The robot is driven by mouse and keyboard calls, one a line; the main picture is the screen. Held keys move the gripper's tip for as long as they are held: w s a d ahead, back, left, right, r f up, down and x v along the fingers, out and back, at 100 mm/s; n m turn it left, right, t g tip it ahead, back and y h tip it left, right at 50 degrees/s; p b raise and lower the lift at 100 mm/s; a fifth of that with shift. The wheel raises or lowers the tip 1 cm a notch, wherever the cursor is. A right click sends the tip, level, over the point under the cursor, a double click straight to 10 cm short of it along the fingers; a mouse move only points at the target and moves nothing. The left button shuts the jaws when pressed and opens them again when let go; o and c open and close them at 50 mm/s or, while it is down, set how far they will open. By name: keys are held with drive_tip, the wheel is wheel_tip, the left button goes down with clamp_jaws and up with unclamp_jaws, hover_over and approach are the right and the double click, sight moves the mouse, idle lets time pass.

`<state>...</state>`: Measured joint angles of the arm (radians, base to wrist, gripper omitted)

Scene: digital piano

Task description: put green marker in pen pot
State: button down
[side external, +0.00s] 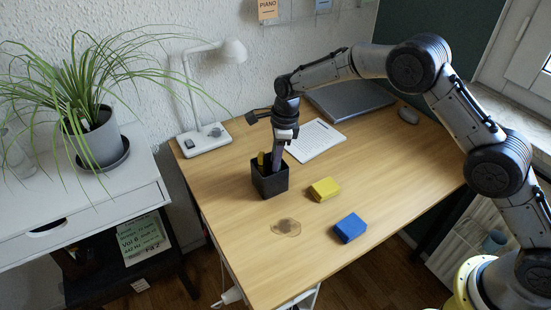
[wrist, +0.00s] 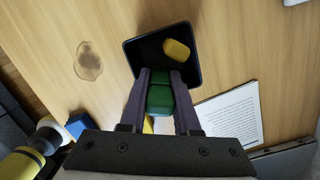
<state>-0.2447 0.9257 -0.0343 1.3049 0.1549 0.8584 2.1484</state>
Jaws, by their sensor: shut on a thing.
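The pen pot (side external: 270,184) is a black, square, open-topped pot standing upright on the desk. It also shows in the wrist view (wrist: 194,44), with a yellow marker (wrist: 177,50) inside it. My gripper (side external: 274,168) points down at the pot's mouth, its fingertips at or just inside the rim. In the wrist view my gripper (wrist: 160,76) is shut on the green marker (wrist: 160,97), which sits between the two fingers. The marker's lower end is hidden, so I cannot tell how deep it reaches. The green marker is hidden in the side view.
A yellow block (side external: 324,189) and a blue block (side external: 350,228) lie right of the pot. A brownish translucent patch (side external: 286,227) is in front. A white printed sheet (side external: 316,141), a closed laptop (side external: 350,101) and a lamp (side external: 205,139) are behind.

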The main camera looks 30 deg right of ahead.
drive_tip(key=shift+f, duration=0.75)
drive_tip(key=c, duration=0.9)
unclamp_jaws()
drive_tip(key=shift+r, duration=0.1)
drive_tip(key=r, duration=0.4)
drive_tip(key=d+r, duration=0.1)
drive_tip(key=r, duration=0.8)
drive_tip(key=shift+s+d, duration=0.3)
drive_tip(key=shift+s, duration=0.05)
